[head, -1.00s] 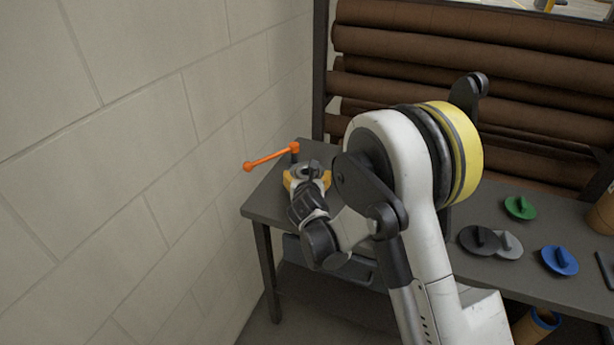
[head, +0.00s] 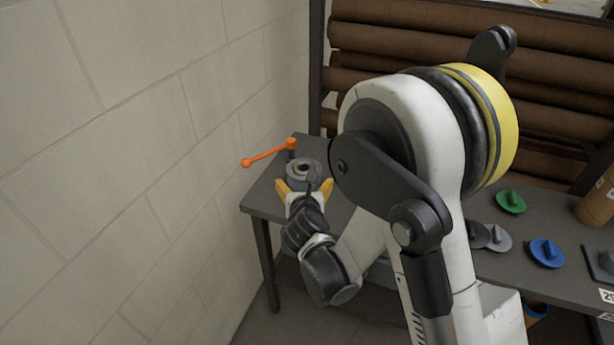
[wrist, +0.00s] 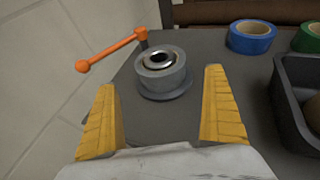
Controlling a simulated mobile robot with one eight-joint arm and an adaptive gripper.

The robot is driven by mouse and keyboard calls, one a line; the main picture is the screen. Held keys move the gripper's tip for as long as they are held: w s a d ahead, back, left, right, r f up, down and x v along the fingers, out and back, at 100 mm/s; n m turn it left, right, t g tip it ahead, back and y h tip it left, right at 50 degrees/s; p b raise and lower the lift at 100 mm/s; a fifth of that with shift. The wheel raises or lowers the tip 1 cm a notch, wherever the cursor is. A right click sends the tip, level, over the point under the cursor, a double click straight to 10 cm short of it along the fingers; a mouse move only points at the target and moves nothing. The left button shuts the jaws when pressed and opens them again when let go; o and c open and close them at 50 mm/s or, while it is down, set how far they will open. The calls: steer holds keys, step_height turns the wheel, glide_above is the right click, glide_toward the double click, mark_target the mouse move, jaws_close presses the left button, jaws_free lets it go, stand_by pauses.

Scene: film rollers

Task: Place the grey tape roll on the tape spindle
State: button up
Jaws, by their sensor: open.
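The grey tape roll (wrist: 163,72) shows in the wrist view, sitting level around a metal core on a round dark grey base on the table. It also shows in the head view (head: 303,173), just beyond my gripper. The core with the base looks like the tape spindle (wrist: 160,60); the roll hides most of it. My gripper (wrist: 160,95) is open, with its yellow fingers spread on the near side of the roll and apart from it. In the head view the gripper (head: 304,188) is at the table's left end.
An orange crank handle (wrist: 112,53) stands left of the roll. A blue tape roll (wrist: 251,37), a green roll (wrist: 308,38) and a black tray (wrist: 290,95) lie to the right. A block wall (head: 130,150) rises on the left. Coloured discs (head: 511,202) lie on the table's right part.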

step_height(320, 180, up, 15)
steer(key=d+n+t+y, duration=0.1)
steer(key=d+n+t, duration=0.2)
steer(key=n, duration=0.4)
steer(key=s+r+n+y, duration=0.55)
steer(key=r+n, duration=0.45)
steer(key=n, duration=0.4)
steer(key=s+d+f+n+g+h, duration=0.3)
steer(key=s+d+f+n, duration=0.3)
steer(key=s+d, duration=0.3)
steer(key=s+d+f+n+g+h, duration=0.4)
steer(key=s+d+f+n+g, duration=0.2)
steer(key=s, duration=0.7)
steer(key=d+n, duration=0.2)
steer(key=d, duration=0.1)
steer(key=shift+s+d+f+g, duration=0.2)
steer(key=shift+s+f+g, duration=0.1)
steer(key=shift+s+f, duration=0.1)
